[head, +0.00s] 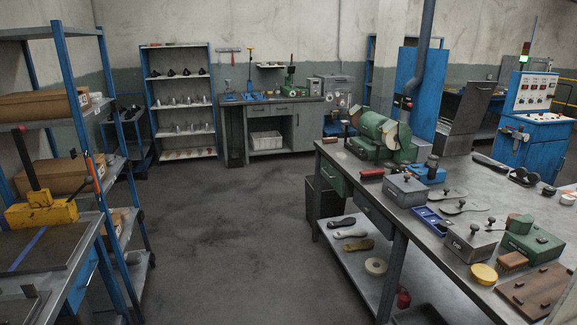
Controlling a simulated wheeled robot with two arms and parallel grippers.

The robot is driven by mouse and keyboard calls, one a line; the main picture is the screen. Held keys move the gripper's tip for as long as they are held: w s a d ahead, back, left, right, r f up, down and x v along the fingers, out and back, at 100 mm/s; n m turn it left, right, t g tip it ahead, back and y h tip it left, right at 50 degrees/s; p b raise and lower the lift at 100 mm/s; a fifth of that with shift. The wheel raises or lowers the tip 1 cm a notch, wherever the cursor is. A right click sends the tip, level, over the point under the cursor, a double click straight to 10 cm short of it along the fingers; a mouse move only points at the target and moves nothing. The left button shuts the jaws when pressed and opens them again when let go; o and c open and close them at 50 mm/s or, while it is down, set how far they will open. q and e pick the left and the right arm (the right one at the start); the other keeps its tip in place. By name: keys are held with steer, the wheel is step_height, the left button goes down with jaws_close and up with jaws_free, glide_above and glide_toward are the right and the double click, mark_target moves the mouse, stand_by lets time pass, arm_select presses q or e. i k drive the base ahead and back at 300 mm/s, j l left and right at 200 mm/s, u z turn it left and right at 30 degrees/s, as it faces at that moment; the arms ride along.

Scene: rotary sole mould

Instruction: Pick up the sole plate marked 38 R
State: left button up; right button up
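Two flat grey sole-shaped plates lie on the workbench (330,150) at the right of the head view. One plate (447,194) lies just behind the other plate (462,208), and each has a small knob-like part on it. Any markings on them are too small to read, so I cannot tell which is 38 R. More sole shapes lie on the bench's lower shelf: a dark one (341,222), a white one (350,234) and a tan one (358,245). Neither of my grippers is in view.
Grey blocks (405,190), a blue tray (430,220), a green box (533,243) and a green grinder (378,132) crowd the bench. A blue rack with cardboard boxes (45,104) stands at the left. The floor (240,215) between is clear.

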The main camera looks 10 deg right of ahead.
mark_target(452, 192)
steer(key=i+z, duration=0.45)
steer(key=i+j+z, duration=0.1)
steer(key=i+z, duration=0.35)
steer(key=i+j+z, duration=0.25)
steer(key=z, duration=0.2)
steer(key=i+j+z, duration=0.65)
steer(key=z, duration=0.15)
steer(key=i+j+z, duration=0.3)
steer(key=j, duration=0.2)
steer(key=k+l, duration=0.05)
steer(key=k, duration=0.05)
